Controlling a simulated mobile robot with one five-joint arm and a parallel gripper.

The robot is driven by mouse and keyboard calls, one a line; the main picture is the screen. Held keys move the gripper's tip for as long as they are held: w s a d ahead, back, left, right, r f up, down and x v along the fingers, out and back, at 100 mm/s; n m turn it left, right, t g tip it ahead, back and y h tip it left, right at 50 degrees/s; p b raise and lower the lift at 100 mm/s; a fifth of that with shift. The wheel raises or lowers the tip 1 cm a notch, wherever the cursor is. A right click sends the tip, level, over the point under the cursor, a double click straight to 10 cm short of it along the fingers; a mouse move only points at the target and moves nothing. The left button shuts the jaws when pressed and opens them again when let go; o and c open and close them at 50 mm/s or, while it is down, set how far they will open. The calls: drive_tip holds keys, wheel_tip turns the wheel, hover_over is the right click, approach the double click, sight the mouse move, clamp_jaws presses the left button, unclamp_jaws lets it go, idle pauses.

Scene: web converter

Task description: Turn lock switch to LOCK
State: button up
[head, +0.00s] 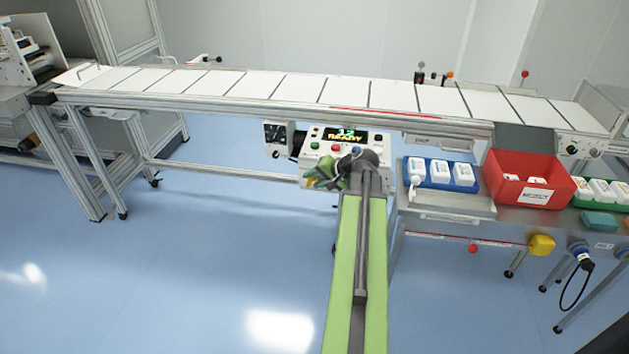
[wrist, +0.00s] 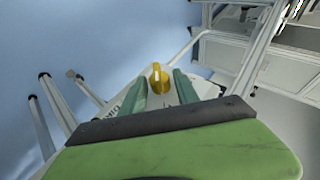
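The lock switch is a yellow knob with a white mark (wrist: 158,79) on a pale panel in the wrist view. My gripper (wrist: 159,88) is open, with one green finger on each side of the knob and a visible gap to each. I cannot tell whether the fingertips reach the panel. Dark lettering shows beside the left finger but is too small to read fully. In the head view my gripper (head: 326,180) is at the left front of the control box (head: 312,158), whose display reads "12 READY". A bit of yellow shows there, mostly hidden by my gripper.
The conveyor (head: 250,84) runs behind the box. A small dial unit (head: 277,136) is left of it. To the right stand a blue tray (head: 437,185) of white bottles and a red bin (head: 516,178). The floor at left is free.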

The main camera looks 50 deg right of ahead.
clamp_jaws()
